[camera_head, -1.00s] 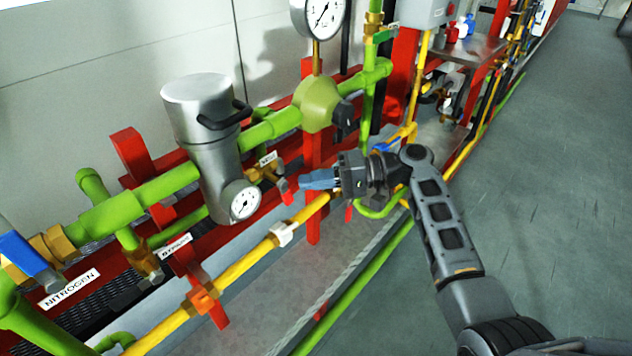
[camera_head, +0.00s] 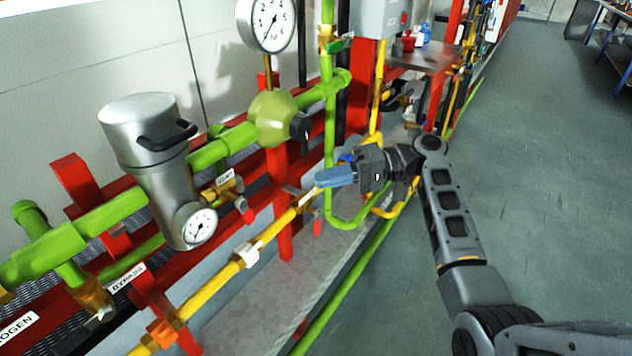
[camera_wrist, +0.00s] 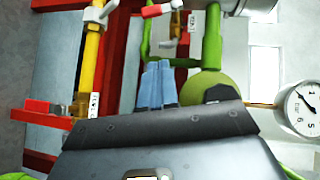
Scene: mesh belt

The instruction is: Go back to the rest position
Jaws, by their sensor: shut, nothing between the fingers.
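My gripper (camera_head: 326,177) is in front of the pipe rack in the head view, to the right of the round green valve body. Its blue fingers are together and empty, pointing left. They also show side by side in the wrist view (camera_wrist: 156,84). In the head view the fingers overlap the yellow pipe (camera_head: 232,268) and sit near a red valve handle (camera_head: 317,222). I cannot tell how far they are from it. My arm reaches in from the lower right, over the grey floor.
Green pipes (camera_head: 110,210), a silver filter canister (camera_head: 150,165) with a small gauge (camera_head: 200,226) and a large gauge (camera_head: 266,22) fill the left. A red post (camera_head: 280,200) stands left of my gripper. Open grey floor (camera_head: 530,170) lies on the right.

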